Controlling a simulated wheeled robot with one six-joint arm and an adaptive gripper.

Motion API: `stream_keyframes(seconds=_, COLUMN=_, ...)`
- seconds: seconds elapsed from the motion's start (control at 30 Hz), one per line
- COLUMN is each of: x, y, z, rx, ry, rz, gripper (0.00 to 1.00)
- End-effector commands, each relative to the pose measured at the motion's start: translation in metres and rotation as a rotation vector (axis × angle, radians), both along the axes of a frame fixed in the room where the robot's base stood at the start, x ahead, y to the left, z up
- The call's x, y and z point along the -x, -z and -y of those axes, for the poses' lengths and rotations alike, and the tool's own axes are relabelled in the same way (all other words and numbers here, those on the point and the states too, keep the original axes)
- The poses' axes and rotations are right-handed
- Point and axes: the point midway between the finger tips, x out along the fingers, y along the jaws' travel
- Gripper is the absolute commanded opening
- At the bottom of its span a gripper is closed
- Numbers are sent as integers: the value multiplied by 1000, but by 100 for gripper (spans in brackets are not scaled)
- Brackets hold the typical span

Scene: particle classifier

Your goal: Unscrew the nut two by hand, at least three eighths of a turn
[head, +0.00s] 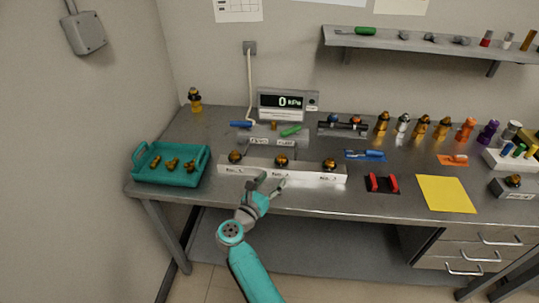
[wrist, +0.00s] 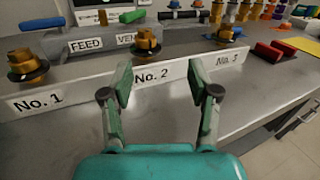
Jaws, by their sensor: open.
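Nut two is the brass nut (head: 281,161) on the middle fitting of the long white block (head: 232,173), above the label No. 2. In the wrist view the same nut (wrist: 146,44) stands upright just beyond my fingertips. Similar brass nuts stand at No. 1 (head: 235,157) and No. 3 (head: 329,165). My gripper (head: 272,182) is in front of the block, near the No. 2 label. In the wrist view my gripper (wrist: 160,80) is open and empty, its fingers wide apart and not touching the nut.
A teal tray (head: 171,180) with brass parts stands at the left. Behind the block are a pressure display (head: 283,104) and a panel with blue (head: 241,124) and green (head: 291,131) handles.

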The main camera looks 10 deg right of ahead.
Motion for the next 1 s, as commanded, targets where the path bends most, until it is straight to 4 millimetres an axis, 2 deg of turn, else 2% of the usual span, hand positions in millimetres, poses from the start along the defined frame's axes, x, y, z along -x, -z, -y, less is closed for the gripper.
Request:
stream_keyframes(seconds=0.1, x=-10, y=-4, z=-8, rx=-55, ry=4, rz=13, gripper=60)
stream_keyframes(seconds=0.27, x=-18, y=-5, z=-5, rx=-70, ry=7, rz=17, gripper=60)
stream_keyframes(seconds=0.7, x=-72, y=-6, z=43, rx=-68, ry=8, rz=17, gripper=60)
stream_keyframes(seconds=1.0, x=-92, y=-5, z=60, rx=-67, ry=6, rz=16, gripper=60)
